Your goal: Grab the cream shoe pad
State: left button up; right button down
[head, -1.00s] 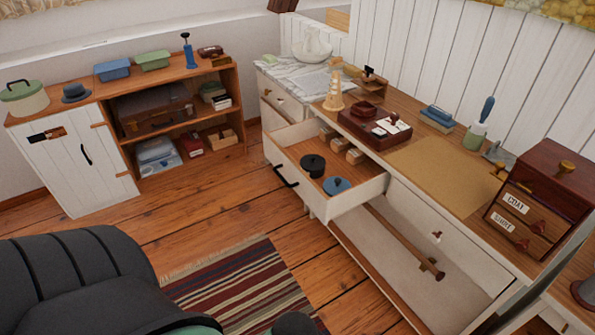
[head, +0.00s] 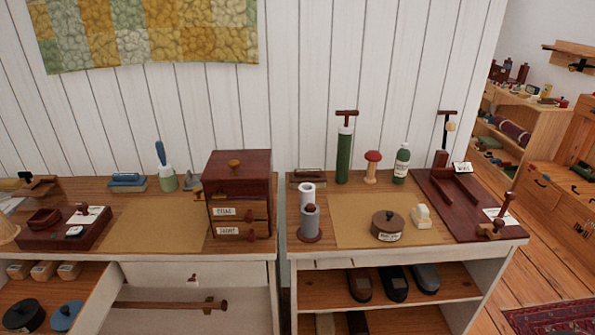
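I cannot pick out a cream shoe pad with certainty. A small cream-white rounded piece (head: 421,215) stands on the right-hand bench, beside a dark round lidded tin (head: 388,226). A tan piece (head: 325,324) shows partly on the lower shelf, cut off by the bottom edge. Several pale-topped blocks (head: 42,270) sit in the open drawer at the lower left. Neither of my grippers is in view.
The right bench (head: 300,257) holds a green pump (head: 344,150), a green bottle (head: 402,163) and a dark red board (head: 455,205). Dark shoe-shaped pieces (head: 394,284) lie on its shelf. A drawer box (head: 240,185) stands left. Wooden floor (head: 555,255) is open at right.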

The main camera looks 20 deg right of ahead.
aim_at(419, 214)
jog(key=z, duration=1.65)
